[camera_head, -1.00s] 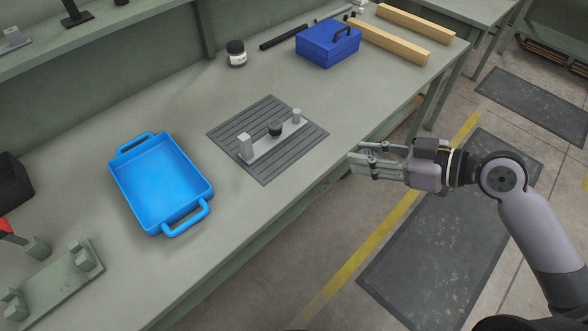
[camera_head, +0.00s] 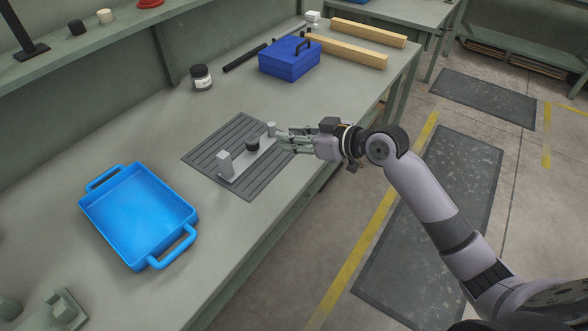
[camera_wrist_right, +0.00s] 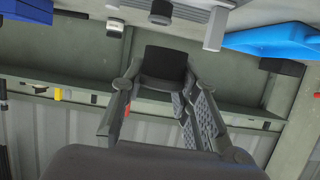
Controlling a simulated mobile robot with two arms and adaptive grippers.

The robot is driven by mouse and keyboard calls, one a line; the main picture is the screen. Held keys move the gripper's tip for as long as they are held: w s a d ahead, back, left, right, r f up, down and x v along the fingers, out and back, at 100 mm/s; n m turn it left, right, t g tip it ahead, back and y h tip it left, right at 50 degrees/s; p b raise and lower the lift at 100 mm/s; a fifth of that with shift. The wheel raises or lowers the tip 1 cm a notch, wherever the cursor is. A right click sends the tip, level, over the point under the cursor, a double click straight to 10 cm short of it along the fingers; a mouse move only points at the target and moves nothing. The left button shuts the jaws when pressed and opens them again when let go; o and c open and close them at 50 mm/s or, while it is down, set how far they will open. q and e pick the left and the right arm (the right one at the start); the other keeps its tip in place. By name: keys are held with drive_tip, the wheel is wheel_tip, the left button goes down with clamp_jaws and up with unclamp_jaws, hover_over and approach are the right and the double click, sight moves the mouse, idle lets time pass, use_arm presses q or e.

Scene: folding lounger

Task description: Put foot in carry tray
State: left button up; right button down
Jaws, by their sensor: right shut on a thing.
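The carry tray (camera_head: 112,239) is a blue open tray with two loop handles. It stands empty on the bench at the left of the head view. My right gripper (camera_head: 279,138) is beside the right end of the grey fixture on the ribbed mat. In the right wrist view, its fingers (camera_wrist_right: 158,85) are shut on a dark, blocky piece, seemingly the foot (camera_wrist_right: 165,64). In the head view I cannot make this piece out. A corner of the blue tray (camera_wrist_right: 270,42) also shows at the upper right of the wrist view. My left gripper is out of view.
The fixture has a grey block (camera_head: 225,162), a dark knob (camera_head: 252,144) and a grey post (camera_head: 271,128) on a ribbed mat (camera_head: 205,152). Behind stand a jar (camera_head: 202,78) and a blue toolbox (camera_head: 289,60). Bench surface between mat and tray is clear.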

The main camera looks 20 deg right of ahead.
hover_over(294, 177)
wheel_tip(294, 177, down, 6)
drive_tip(key=shift+f, duration=0.2)
drive_tip(key=shift+f+b, duration=0.3)
drive_tip(key=shift+f, duration=2)
drive_tip(key=shift+f, duration=0.15)
drive_tip(key=c, duration=1.2)
unclamp_jaws()
drive_tip(key=shift+c, duration=0.2)
